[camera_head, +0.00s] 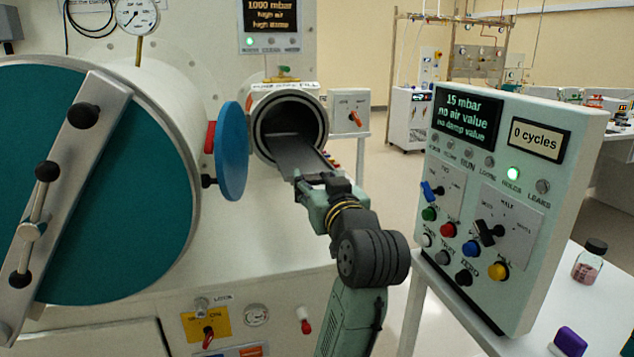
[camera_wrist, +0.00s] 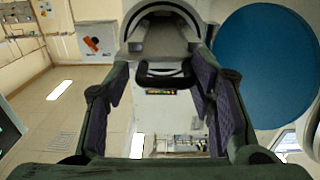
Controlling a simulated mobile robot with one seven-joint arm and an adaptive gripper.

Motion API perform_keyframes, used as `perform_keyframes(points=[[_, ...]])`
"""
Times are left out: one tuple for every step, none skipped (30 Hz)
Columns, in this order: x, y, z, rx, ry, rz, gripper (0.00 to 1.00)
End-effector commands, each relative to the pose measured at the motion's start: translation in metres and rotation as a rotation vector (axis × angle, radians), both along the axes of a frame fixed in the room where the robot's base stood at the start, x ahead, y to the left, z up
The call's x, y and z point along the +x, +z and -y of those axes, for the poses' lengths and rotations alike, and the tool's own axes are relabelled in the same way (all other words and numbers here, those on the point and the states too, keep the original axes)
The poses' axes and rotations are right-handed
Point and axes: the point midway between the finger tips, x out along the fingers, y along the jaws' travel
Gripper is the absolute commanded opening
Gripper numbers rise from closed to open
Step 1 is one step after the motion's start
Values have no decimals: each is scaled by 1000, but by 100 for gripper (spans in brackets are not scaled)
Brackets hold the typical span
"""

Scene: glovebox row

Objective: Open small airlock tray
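The small airlock (camera_head: 290,115) is a round white port with its blue door (camera_head: 231,150) swung open to the left. A dark flat tray (camera_head: 298,152) reaches out through its mouth. My gripper (camera_head: 312,177) is at the tray's outer end. In the wrist view, the grey tray (camera_wrist: 165,48) points into the port, with a black handle (camera_wrist: 165,75) at its front. My gripper (camera_wrist: 164,82) is open there, its fingers wide apart on either side of the handle. Whether a finger touches the handle is unclear.
A large teal airlock door (camera_head: 95,190) with a metal bar fills the left. A control panel (camera_head: 490,200) on a white table stands at the right, beside a small bottle (camera_head: 589,264) and a purple object (camera_head: 568,342). The open blue door stands close to the gripper's right side in the wrist view.

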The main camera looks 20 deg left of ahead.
Motion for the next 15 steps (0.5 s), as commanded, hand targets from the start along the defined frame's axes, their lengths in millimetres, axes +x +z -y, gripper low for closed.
perform_keyframes(points=[[0, 0, 2, 1, -4, -1, 53], [0, 0, 1, 1, -4, -1, 53], [0, 0, 1, 1, -3, -1, 53], [0, 0, 1, 0, -3, 0, 53], [0, 0, 1, 0, -2, 0, 53], [0, 0, 0, 0, -1, 0, 53], [0, 0, 0, 0, -1, 0, 53], [0, 0, 0, 0, 0, 0, 53], [-1, 0, 1, 0, 0, 0, 53], [-3, 0, 1, 0, 0, 0, 53], [-5, 0, 3, 0, 1, 0, 53], [-8, 0, 5, 0, 0, 1, 53], [-11, 0, 8, 0, 0, 2, 53], [-15, 0, 10, 0, -1, 2, 53], [-21, 0, 15, 0, -3, 1, 53]])
